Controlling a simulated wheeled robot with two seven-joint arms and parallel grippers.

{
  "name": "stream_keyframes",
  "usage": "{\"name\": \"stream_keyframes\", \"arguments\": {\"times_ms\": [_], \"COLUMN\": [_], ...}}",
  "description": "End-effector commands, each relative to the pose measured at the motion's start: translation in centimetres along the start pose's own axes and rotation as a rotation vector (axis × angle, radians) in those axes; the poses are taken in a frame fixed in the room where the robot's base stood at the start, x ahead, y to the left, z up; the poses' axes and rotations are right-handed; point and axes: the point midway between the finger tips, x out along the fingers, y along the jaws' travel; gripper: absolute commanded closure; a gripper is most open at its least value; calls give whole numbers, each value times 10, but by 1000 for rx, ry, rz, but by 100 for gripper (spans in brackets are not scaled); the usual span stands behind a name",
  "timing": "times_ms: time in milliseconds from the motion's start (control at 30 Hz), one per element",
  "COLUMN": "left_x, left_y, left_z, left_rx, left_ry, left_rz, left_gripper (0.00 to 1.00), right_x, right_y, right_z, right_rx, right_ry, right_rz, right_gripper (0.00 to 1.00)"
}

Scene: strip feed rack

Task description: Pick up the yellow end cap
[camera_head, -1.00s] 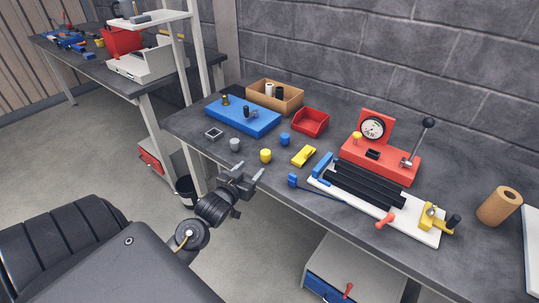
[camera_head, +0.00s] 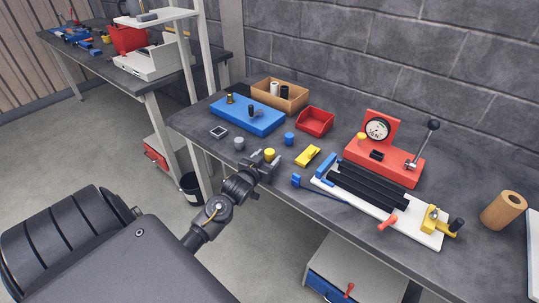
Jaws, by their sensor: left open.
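The yellow end cap (camera_head: 269,154) is a small round piece standing near the front edge of the workbench, left of centre in the head view. My left gripper (camera_head: 265,159) is open and has its fingertips right at the cap, which shows just beyond and between them. I cannot tell whether the fingers touch it. The lower part of the cap is hidden by the gripper. My right gripper is not in view.
A grey cap (camera_head: 239,143) and a blue cap (camera_head: 289,138) stand close by. A yellow block (camera_head: 308,156) lies to the right, before the white strip rack (camera_head: 413,224) and red gauge press (camera_head: 384,166). A blue tray (camera_head: 247,115) and red bin (camera_head: 315,121) stand behind.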

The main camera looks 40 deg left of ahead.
Motion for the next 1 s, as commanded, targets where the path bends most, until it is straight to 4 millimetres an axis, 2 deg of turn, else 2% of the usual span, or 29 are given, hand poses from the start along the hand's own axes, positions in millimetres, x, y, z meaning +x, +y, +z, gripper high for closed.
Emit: {"name": "stream_keyframes", "arguments": {"times_ms": [167,433,767,1000], "left_x": [19,20,20,20], "left_y": [0,0,0,0], "left_z": [0,0,0,0], "left_rx": [0,0,0,0], "left_ry": [0,0,0,0], "left_rz": [-1,0,0,0], "left_gripper": [42,44,87,89], "right_x": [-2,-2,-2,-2], "right_y": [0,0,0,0], "right_z": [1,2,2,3], "right_rx": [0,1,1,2], "right_ry": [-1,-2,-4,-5], "right_rz": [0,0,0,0], "right_gripper": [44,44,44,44]}}
